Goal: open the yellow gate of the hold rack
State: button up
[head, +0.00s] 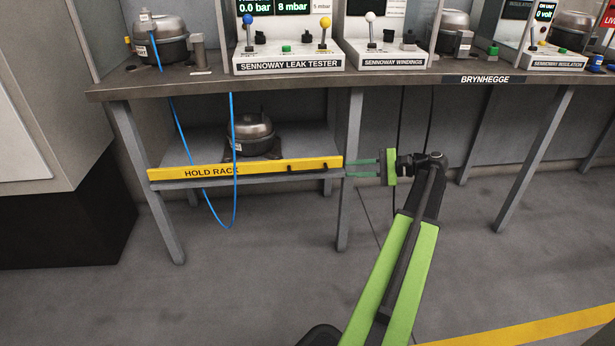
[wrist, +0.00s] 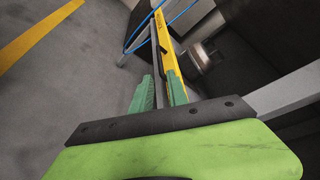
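The yellow gate (head: 262,170) lies across the front of the hold rack's lower shelf, lettered "HOLD RACK", with a black handle (head: 307,168) near its right end. It looks closed. My gripper (head: 349,169) is at the gate's right end, fingers pointing left toward it, spread apart with nothing between them. In the wrist view the gate (wrist: 167,45) runs away from my gripper (wrist: 160,82). The right finger overlaps the gate's near end there; I cannot tell if they touch. The handle (wrist: 162,50) shows beyond the fingertips.
A compressor (head: 250,133) sits on the shelf behind the gate. A blue hose (head: 234,150) hangs in a loop in front of the gate. A grey table leg (head: 348,215) stands close to my gripper. The bench top (head: 210,85) is above. Floor in front is clear.

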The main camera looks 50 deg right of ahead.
aim_at(314, 171)
jog(key=b+x, duration=0.2)
jog(key=x, duration=1.3)
jog(key=shift+f+b, duration=0.1)
jog(key=shift+b, duration=0.3)
jog(key=shift+s, duration=0.1)
grip_shut()
